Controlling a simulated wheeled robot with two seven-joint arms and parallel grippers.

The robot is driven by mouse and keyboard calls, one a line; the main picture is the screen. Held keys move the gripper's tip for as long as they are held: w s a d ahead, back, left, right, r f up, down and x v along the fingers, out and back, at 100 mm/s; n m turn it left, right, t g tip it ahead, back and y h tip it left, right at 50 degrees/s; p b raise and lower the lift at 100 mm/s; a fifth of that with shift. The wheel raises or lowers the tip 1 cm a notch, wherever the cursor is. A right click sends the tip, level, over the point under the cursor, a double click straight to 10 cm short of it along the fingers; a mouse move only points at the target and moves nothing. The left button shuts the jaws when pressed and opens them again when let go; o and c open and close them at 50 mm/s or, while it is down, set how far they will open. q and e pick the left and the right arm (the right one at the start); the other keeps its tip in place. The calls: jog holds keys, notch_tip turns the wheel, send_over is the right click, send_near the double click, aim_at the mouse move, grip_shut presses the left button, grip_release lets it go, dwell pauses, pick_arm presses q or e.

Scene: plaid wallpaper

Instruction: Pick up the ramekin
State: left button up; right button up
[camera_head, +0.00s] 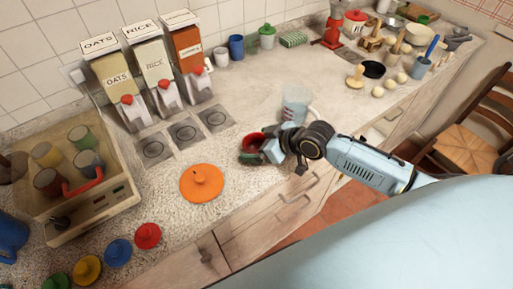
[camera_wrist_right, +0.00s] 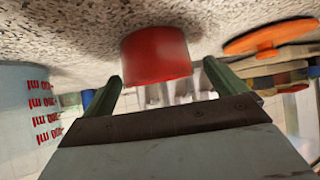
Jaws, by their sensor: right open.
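The red ramekin (camera_head: 252,141) stands on the speckled counter, partly hidden by my right gripper (camera_head: 259,154) in the head view. In the right wrist view, the ramekin (camera_wrist_right: 156,55) shows upside down, between and just beyond the two green fingertips (camera_wrist_right: 163,76). The right gripper is open. A small gap shows between each finger and the ramekin's side, so it is not gripped. My left gripper is not in view.
A clear measuring cup (camera_head: 296,100) stands close behind the right gripper; it also shows at the wrist view's left (camera_wrist_right: 32,115). An orange lid (camera_head: 201,183) lies to the left. Dispensers (camera_head: 155,70) stand behind. The counter's front edge is close.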

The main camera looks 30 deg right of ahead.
jog(key=shift+x, duration=1.5)
jog(key=shift+d, duration=0.1)
jog(key=shift+c, duration=0.2)
jog(key=c, duration=1.1)
